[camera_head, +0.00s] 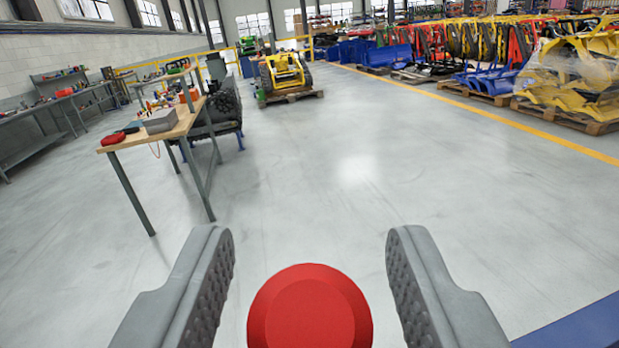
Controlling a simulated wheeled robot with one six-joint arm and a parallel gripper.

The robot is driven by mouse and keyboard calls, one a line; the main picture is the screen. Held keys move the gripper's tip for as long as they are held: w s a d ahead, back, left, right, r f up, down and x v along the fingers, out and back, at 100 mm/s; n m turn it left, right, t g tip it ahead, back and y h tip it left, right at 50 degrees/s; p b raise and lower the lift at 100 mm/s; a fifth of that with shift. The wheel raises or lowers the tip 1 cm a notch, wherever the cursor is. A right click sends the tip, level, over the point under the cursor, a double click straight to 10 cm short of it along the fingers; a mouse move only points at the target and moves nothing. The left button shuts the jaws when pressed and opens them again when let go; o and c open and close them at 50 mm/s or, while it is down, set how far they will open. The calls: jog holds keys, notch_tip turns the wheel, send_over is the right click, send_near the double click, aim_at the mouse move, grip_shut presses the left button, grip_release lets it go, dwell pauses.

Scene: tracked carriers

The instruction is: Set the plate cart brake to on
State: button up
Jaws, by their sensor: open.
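My gripper (310,265) is open, with one grey ridged finger at the left and one at the right. A red round knob (309,312) with a flat, faceted top shows at the bottom centre, between the two fingers. Floor shows between the knob and each finger, so no contact is visible. The knob's lower part is cut off by the picture edge, and what it is mounted on is hidden. No label shows whether it is the plate cart brake, and I cannot tell its setting. The cart is not recognisable as a whole.
A blue edge (580,328) crosses the bottom right corner. A wooden-topped workbench (175,130) with a grey box stands at the left. A yellow machine (286,75) sits on a pallet farther back. Pallets of parts line the right beyond a yellow floor line. The middle floor is clear.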

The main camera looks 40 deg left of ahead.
jog(key=shift+x, duration=0.95)
grip_shut()
